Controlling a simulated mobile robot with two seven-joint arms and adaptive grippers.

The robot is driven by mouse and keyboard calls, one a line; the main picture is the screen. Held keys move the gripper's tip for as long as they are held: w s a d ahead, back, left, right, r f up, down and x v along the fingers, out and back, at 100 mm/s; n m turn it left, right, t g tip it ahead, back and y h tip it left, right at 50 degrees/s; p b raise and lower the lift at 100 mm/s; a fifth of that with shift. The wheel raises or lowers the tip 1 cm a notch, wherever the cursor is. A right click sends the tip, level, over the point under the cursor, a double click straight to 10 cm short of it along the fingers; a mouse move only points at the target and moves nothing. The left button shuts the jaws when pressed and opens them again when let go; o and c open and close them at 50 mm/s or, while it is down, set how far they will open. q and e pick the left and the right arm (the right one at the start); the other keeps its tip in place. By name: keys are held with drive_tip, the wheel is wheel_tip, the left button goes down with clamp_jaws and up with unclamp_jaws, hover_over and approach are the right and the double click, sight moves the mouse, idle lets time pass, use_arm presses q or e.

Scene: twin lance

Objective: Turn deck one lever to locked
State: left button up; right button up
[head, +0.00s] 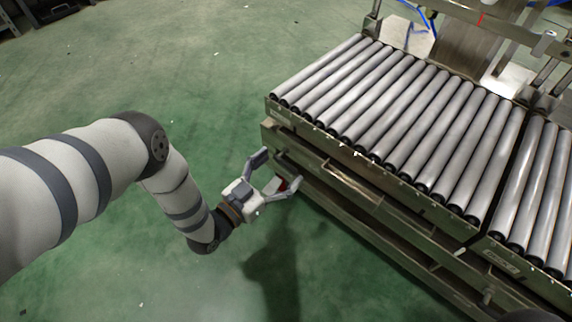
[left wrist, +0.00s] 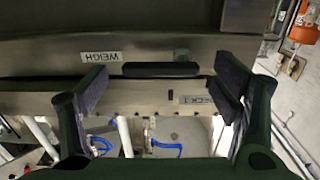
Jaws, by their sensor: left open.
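My left gripper (head: 278,170) is open at the near left corner of the roller deck (head: 350,95), beside its side frame. In the left wrist view a dark horizontal bar (left wrist: 160,70), which looks like the lever, lies across the gap between the open fingers (left wrist: 162,84). No finger is seen closed on it. An upside-down DECK 1 label (left wrist: 196,99) is beside the right finger and an upside-down WEIGH label (left wrist: 101,57) is near the left finger. A small green patch (left wrist: 182,54) shows by the bar. My right gripper is not in view.
A small red patch (head: 283,185) shows between the fingers in the head view. A second roller section (head: 535,190) adjoins the deck at right. Metal framework (head: 480,40) stands behind. The green floor (head: 200,80) is clear left of the deck. An orange object (left wrist: 305,22) shows in the wrist view.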

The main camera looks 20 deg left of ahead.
sight(287, 156)
use_arm(q)
drive_tip(key=shift+x, duration=1.2)
drive_tip(key=c, duration=1.2)
drive_tip(key=shift+o, duration=0.2)
drive_tip(key=m, duration=0.3)
drive_tip(key=shift+f+m+p, duration=0.3)
drive_tip(key=shift+f+m, duration=0.05)
drive_tip(key=shift+m, duration=0.05)
drive_tip(key=m, duration=0.3)
drive_tip(key=f+m, duration=0.1)
drive_tip(key=m, duration=0.1)
drive_tip(key=shift+a+p, duration=0.3)
drive_tip(key=shift+p, duration=0.05)
drive_tip(key=m, duration=0.4)
drive_tip(key=shift+w+a+f, duration=0.2)
drive_tip(key=shift+a+f, duration=0.1)
drive_tip(key=shift+w+a+f+m, duration=0.1)
drive_tip(key=shift+a+m, duration=0.2)
drive_tip(key=shift+m, duration=0.95)
drive_tip(key=shift+w+a+f+m, duration=0.1)
drive_tip(key=shift+a+m, duration=0.15)
drive_tip(key=shift+m, duration=1)
